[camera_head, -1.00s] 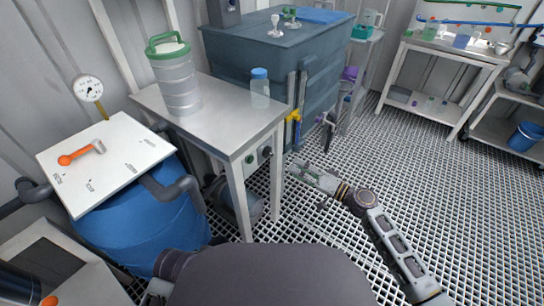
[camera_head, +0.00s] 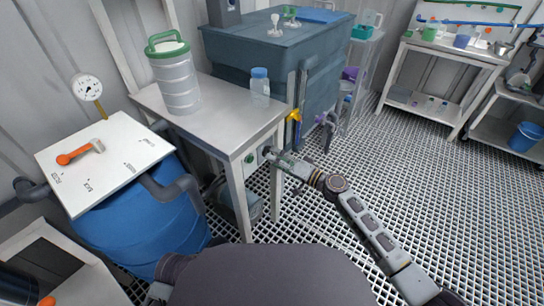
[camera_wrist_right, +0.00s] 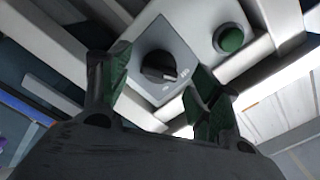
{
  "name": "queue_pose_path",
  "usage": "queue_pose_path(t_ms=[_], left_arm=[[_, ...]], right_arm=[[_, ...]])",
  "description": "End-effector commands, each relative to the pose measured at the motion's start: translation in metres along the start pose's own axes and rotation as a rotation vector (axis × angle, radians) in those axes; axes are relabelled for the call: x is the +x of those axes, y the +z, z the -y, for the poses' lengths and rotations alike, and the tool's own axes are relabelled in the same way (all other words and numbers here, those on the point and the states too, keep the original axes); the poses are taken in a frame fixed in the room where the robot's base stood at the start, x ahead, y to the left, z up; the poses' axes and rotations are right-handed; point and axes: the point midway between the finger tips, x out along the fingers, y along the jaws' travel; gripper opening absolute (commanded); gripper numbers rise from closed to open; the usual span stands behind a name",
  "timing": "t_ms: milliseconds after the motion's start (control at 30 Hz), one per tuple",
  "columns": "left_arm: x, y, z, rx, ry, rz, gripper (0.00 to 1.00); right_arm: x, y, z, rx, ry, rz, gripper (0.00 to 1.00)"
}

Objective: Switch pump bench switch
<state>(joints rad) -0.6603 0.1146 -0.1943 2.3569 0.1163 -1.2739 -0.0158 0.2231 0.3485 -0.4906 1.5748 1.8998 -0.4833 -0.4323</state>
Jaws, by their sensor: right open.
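The pump bench switch is a dark rotary knob (camera_wrist_right: 158,68) on a light grey plate. In the right wrist view it is between the open fingers of my right gripper (camera_wrist_right: 160,82), which stand apart on either side of it. I cannot tell whether they touch it. In the head view my right gripper (camera_head: 273,157) is at the front of the steel bench (camera_head: 235,125), where it partly hides the switch. A round green button (camera_wrist_right: 231,39) is beside the switch, also visible in the head view (camera_head: 250,158). My left gripper is not in view.
A blue barrel (camera_head: 150,225) with a white top and orange-handled lever (camera_head: 75,155) stands left. The bench carries a clear canister (camera_head: 176,85) and a blue-capped bottle (camera_head: 260,90). A large blue-grey tank (camera_head: 245,50) stands behind. The grated floor (camera_head: 440,200) at right is clear.

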Motion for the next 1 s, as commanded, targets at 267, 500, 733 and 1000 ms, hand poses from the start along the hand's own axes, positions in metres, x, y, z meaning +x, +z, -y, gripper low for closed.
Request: queue_pose_path(t_ms=[267, 500, 733, 1000], left_arm=[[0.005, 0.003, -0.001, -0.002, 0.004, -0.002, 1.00], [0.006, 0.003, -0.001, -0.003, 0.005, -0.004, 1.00], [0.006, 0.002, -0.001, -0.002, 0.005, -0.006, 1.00], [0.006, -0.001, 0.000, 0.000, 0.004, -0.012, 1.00]], right_arm=[[0.020, 0.000, 0.000, 0.000, -0.001, 0.000, 0.62], [0.025, 0.000, 0.000, 0.000, 0.000, 0.000, 0.62], [0.024, 0.000, 0.000, 0.000, 0.000, 0.000, 0.60], [0.024, 0.000, 0.000, 0.000, 0.000, 0.000, 0.25]])
